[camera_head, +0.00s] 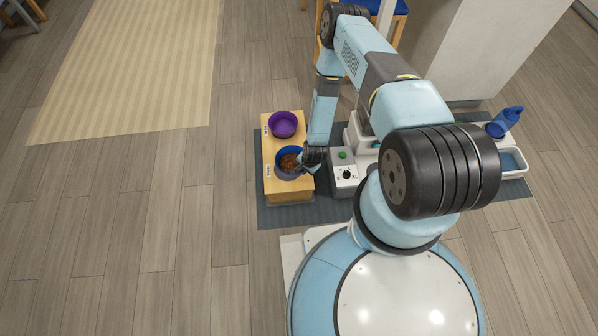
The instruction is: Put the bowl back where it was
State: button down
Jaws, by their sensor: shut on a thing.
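A blue bowl (281,171) with brown food in it is at the front part of a low wooden stand (274,194). A purple bowl (283,124) sits at the back part of the same stand and looks empty. My gripper (302,163) is at the right rim of the blue bowl and is shut on it. The fingertips are small and partly hidden by the dark wrist. I cannot tell whether the blue bowl is seated in the stand or held just above it.
A grey box with a green button (343,177) stands close to the right of the stand. A dark mat (288,217) lies beneath them. A white tray (517,175) and a blue bottle (503,124) are at the right.

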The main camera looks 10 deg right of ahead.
jog(key=w+f, duration=0.1)
jog(key=w+a+f, duration=0.1)
jog(key=f, duration=0.1)
jog(key=w+a+f, duration=0.1)
jog(key=f, duration=0.1)
jog(key=shift+w+f, duration=0.15)
jog(key=shift+w, duration=0.15)
jog(key=shift+s+d+x, duration=0.1)
jog(key=shift+s+x, duration=0.05)
jog(key=shift+x, duration=0.6)
jog(key=shift+s+d+x, duration=0.1)
jog(key=shift+d+x, duration=0.05)
jog(key=shift+x, duration=0.6)
jog(key=shift+f, duration=0.1)
jog(key=c, duration=1.2)
grip_release()
jog(key=v, duration=1.2)
